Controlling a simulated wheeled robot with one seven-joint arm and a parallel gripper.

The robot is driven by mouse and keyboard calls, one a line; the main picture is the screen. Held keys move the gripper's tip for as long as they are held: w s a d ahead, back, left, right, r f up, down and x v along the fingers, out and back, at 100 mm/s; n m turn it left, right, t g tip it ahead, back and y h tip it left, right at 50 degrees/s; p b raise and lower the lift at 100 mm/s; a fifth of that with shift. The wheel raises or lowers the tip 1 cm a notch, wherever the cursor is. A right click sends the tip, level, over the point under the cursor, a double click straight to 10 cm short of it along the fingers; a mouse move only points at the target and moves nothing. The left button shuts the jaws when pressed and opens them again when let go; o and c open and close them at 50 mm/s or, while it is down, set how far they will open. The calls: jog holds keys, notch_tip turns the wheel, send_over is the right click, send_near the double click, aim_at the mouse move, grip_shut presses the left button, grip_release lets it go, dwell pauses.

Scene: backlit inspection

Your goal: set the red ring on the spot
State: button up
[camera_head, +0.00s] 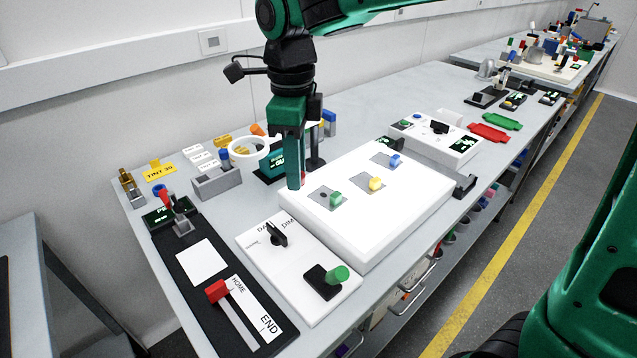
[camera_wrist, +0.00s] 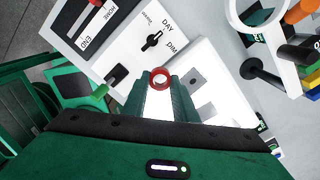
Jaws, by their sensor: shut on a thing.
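My gripper (camera_head: 294,184) points down over the near left part of a white glowing box (camera_head: 400,212). In the wrist view my gripper (camera_wrist: 161,90) is shut on a red ring (camera_wrist: 160,71), held at the fingertips with its hole facing the camera. In the head view only a sliver of red shows beside the fingers. Grey squares lie on the box top, and the nearest one (camera_head: 316,200) has a small dark spot (camera_head: 323,195) on it. I cannot tell whether the ring touches the box.
A day/dim dial panel (camera_head: 262,253) lies at the near left. A white hoop lamp (camera_head: 248,155) stands behind, left of my gripper.

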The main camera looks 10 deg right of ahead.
send_over(324, 195)
notch_tip(324, 195, down, 6)
jog(key=shift+f, duration=2.3)
jog(key=shift+f, duration=0.1)
jog(key=o, duration=1)
jog(key=shift+o, duration=0.3)
